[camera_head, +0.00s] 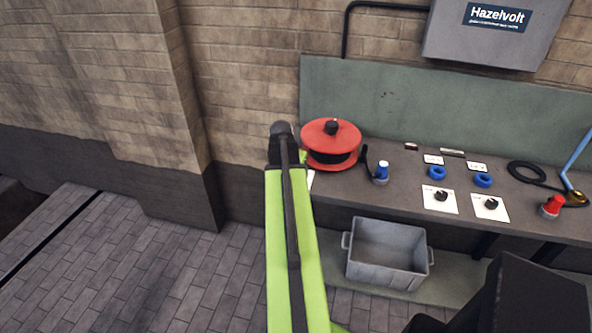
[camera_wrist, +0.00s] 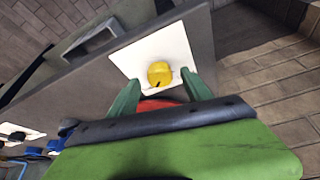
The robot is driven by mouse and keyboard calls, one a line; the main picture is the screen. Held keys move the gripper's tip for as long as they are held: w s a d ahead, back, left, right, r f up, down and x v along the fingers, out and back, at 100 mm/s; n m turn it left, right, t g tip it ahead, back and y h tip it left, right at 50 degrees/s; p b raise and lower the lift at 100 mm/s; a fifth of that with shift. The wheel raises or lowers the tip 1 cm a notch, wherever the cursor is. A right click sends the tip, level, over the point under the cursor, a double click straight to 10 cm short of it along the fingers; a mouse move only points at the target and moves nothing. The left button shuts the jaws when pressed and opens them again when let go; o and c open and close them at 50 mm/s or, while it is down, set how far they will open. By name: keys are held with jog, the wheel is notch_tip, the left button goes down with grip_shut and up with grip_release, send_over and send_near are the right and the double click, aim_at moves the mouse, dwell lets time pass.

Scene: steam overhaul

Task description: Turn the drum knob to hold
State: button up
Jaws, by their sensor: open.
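In the wrist view a yellow knob (camera_wrist: 159,71) with a small dark mark at its lower edge sits on a white plate (camera_wrist: 137,54) near the bench edge. My gripper (camera_wrist: 160,78) is open, its two green fingers on either side of the knob in the picture. I cannot tell whether they touch it. The head view shows a red drum (camera_head: 318,139) with a black knob (camera_head: 333,127) on top. My arm's dark end is just left of the drum and hides the yellow knob there. A bit of red shows beneath my gripper in the wrist view.
The grey bench (camera_head: 390,192) also holds a blue-topped part (camera_head: 381,172), blue rings (camera_head: 437,173), two black knobs on white plates (camera_head: 440,197), and a red-topped part (camera_head: 553,205). A grey bin (camera_head: 388,253) stands below. The floor at left is clear.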

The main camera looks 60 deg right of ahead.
jog(key=p+v, duration=1.4)
jog(key=v, duration=0.2)
